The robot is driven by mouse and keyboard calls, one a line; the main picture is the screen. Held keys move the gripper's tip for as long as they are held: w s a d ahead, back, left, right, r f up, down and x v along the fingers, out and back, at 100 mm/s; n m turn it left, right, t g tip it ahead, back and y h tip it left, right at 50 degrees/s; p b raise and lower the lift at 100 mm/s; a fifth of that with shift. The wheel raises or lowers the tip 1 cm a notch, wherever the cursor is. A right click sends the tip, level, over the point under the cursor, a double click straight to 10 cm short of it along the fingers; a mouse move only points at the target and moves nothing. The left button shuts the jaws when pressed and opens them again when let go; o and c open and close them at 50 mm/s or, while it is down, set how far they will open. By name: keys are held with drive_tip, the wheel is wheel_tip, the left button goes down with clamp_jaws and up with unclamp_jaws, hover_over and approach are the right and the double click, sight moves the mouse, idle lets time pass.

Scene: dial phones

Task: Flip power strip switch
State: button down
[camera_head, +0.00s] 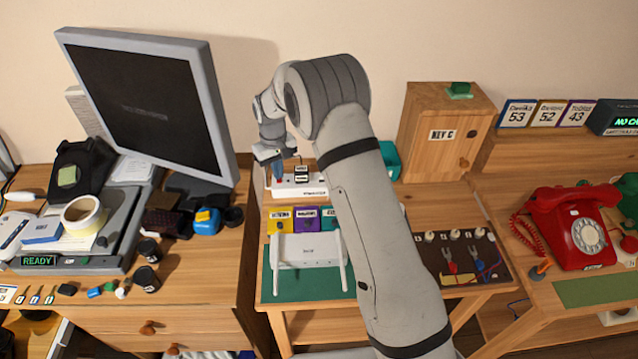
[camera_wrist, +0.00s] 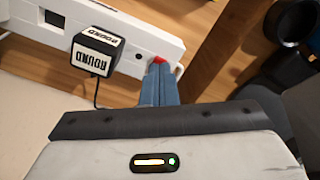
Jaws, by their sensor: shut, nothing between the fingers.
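The white power strip (camera_head: 298,190) lies on the wooden table below my gripper in the head view. In the wrist view the power strip (camera_wrist: 118,25) runs diagonally across the top. A small red switch (camera_wrist: 159,60) shows at its near end, partly hidden by my fingertips. My gripper (camera_wrist: 157,68) is shut and empty, its blue fingers right at the red switch; I cannot tell whether they touch it. It also shows over the strip's left end in the head view (camera_head: 278,178). A black and white plug labelled ROUND (camera_wrist: 95,52) sits in the strip.
A white router (camera_head: 307,250) on a green mat and colored labelled cards (camera_head: 292,219) lie in front of the strip. A monitor (camera_head: 140,100) stands left, a wooden KEY C cabinet (camera_head: 445,130) right. A red phone (camera_head: 580,230) is far right.

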sight(279, 181)
drive_tip(key=shift+f+b, duration=0.6)
drive_tip(key=shift+f, duration=0.4)
idle(0.5)
drive_tip(key=shift+s+r, duration=0.1)
drive_tip(key=shift+r+p, duration=1.9)
drive_tip(key=shift+r, duration=1.55)
